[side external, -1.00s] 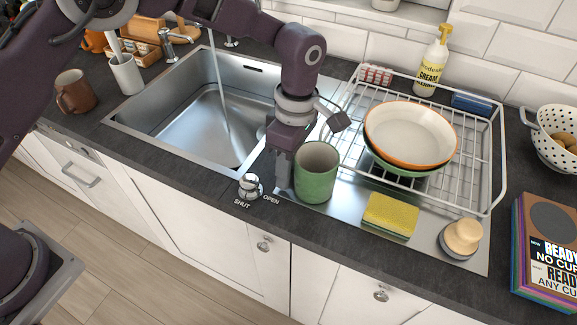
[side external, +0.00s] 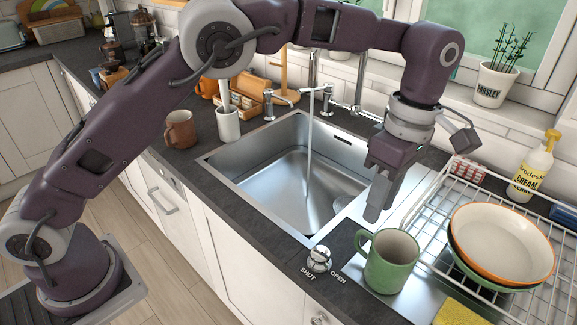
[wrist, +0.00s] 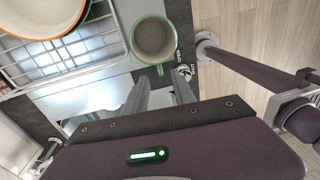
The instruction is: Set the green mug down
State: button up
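The green mug (side external: 392,262) stands upright on the steel drainer surface, right of the sink, with its handle toward the left. In the wrist view I look down into the mug (wrist: 153,38), which appears empty, with its handle toward my fingers. My gripper (side external: 374,213) is raised above and behind the mug, apart from it. In the wrist view the two fingers (wrist: 162,84) are spread with a clear gap and nothing between them.
A SHUT/OPEN knob (side external: 319,259) stands close left of the mug. A wire rack (side external: 427,217) with stacked bowls (side external: 503,240) is to the right, a yellow sponge (side external: 457,313) in front. Water runs into the sink (side external: 270,190). A brown mug (side external: 180,130) stands left.

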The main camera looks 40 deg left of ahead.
jog(key=s+a+r+m+t+h, duration=0.1)
jog(key=s+a+r+m+t, duration=0.1)
jog(key=s+a+r+m, duration=0.45)
jog(key=s+a+r+m+t, duration=0.25)
jog(key=s+a+r, duration=0.25)
jog(key=a+r, duration=0.4)
jog(key=s+a+f+m+t, duration=0.1)
jog(key=s+a+f+m, duration=0.2)
jog(key=s, duration=0.4)
jog(key=s+a+f+m+t, duration=0.1)
jog(key=s+a+f+m, duration=0.2)
jog(key=s+m, duration=0.3)
jog(key=shift+s+a+f+y, duration=0.35)
jog(key=shift+s+a, duration=0.2)
jog(key=shift+a, duration=0.15)
jog(key=shift+t, duration=0.25)
